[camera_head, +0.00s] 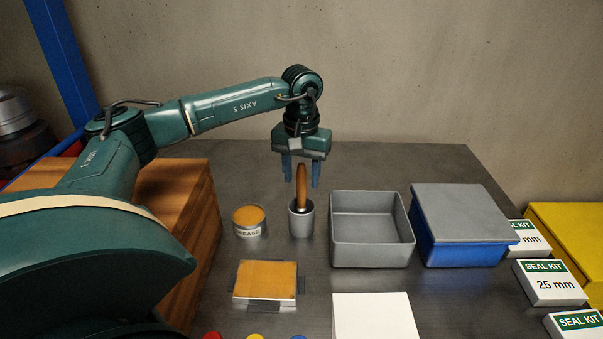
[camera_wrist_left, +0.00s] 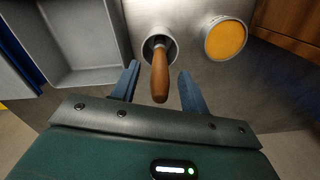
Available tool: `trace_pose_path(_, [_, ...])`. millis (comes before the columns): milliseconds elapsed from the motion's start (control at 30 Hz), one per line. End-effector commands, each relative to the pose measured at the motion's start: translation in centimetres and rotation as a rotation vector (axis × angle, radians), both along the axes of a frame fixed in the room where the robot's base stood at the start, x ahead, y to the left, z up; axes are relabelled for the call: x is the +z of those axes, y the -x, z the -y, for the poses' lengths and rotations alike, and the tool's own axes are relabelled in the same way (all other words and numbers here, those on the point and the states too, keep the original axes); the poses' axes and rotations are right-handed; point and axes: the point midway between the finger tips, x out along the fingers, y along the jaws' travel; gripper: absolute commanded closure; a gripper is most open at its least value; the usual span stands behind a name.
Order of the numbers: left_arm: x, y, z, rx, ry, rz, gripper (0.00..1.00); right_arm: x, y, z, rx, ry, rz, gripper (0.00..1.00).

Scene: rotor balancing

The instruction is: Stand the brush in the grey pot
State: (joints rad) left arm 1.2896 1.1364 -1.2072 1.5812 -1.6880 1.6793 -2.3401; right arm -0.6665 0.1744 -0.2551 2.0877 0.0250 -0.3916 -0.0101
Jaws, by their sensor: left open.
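The brush (camera_head: 301,184) stands in the grey pot (camera_head: 301,221), its wooden handle pointing up and its lower end hidden inside. In the left wrist view the brush handle (camera_wrist_left: 160,84) rises out of the pot (camera_wrist_left: 152,22) towards the camera. My left gripper (camera_head: 301,184) is above the pot with its blue fingers pointing down. Its fingers are open, one on each side of the upper handle, with a gap on both sides. The gripper's fingertips also show in the left wrist view (camera_wrist_left: 158,70). My right gripper is not in view.
A grease tin (camera_head: 249,221) stands just left of the pot, and an open grey bin (camera_head: 342,242) just right. A blue box with a grey lid (camera_head: 460,211) is further right. An orange-topped block (camera_head: 265,281) and a white block (camera_head: 374,316) lie in front. Seal kit boxes (camera_head: 549,284) line the right.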

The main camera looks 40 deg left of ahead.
Motion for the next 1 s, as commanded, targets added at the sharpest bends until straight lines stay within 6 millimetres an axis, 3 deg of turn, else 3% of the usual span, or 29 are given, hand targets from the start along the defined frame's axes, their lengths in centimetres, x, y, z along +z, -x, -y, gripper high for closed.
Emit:
trace_pose_path(167, [2.1, -0.1, 0.1, 0.0, 0.002, 0.005, 0.55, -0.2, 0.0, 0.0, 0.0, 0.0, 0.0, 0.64])
trace_pose_path(600, [11.4, -0.1, 0.0, 0.0, 0.002, 0.004, 0.55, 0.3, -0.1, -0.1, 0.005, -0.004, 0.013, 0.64])
trace_pose_path(800, [13.0, 0.0, 0.0, 0.0, 0.0, 0.002, 0.55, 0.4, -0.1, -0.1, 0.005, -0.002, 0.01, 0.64])
trace_pose_path(1000, [13.1, 0.0, 0.0, 0.0, 0.001, 0.001, 0.55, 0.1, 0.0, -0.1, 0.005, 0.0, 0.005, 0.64])
